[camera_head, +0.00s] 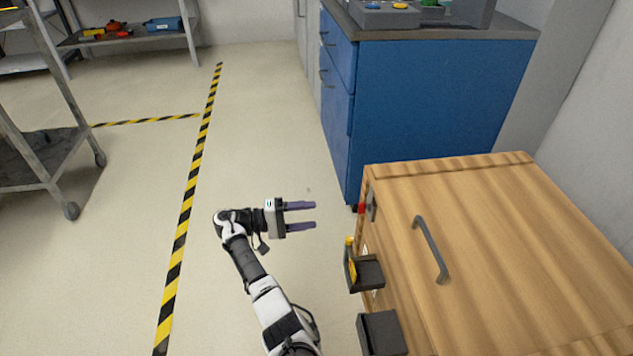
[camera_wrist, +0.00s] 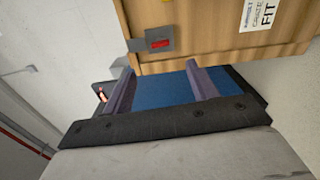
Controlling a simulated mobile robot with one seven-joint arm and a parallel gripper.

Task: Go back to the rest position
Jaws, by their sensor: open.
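My gripper (camera_head: 301,216) is in the middle of the head view, held out over the open floor with its fingers pointing right. The two purple fingers are parallel and apart, with nothing between them. They also show in the wrist view (camera_wrist: 160,90). The wooden covered cart (camera_head: 500,250) stands to the right of my gripper, with a clear gap between them. Its lid has a grey handle (camera_head: 432,250) and is down. In the wrist view the cart's side (camera_wrist: 215,30) shows a grey latch with a red part (camera_wrist: 158,44).
Black holders (camera_head: 366,273) jut from the cart's near side, one with a yellow item. A blue cabinet (camera_head: 425,110) stands behind the cart. A metal trolley (camera_head: 40,160) is at the left, a shelf (camera_head: 130,38) at the back. Floor around the yellow-black tape (camera_head: 190,195) is clear.

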